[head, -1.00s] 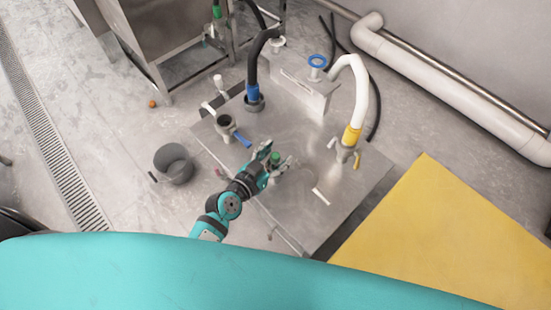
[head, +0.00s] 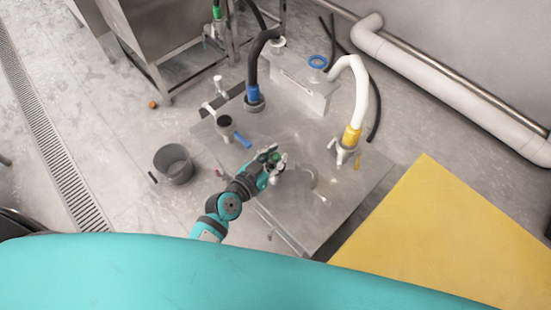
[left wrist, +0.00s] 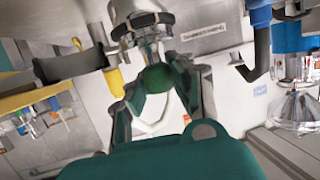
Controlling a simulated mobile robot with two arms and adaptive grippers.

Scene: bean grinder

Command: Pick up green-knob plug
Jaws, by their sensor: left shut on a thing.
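The plug's green knob (head: 274,157) is round and green, over the grey metal platform (head: 215,150) in the head view. My left gripper (head: 270,160) is shut on it, with fingers on both sides. In the left wrist view the green knob (left wrist: 158,78) sits between the two fingers of the left gripper (left wrist: 160,68). The rest of the plug is mostly hidden by the fingers, and I cannot tell whether it is clear of the metal. My right gripper is in neither view.
A black hose with a blue collar (head: 253,92) and a white hose with a yellow collar (head: 352,134) rise from the platform. A grey bucket (head: 174,164) is on the floor; a yellow surface (head: 450,240) lies at right.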

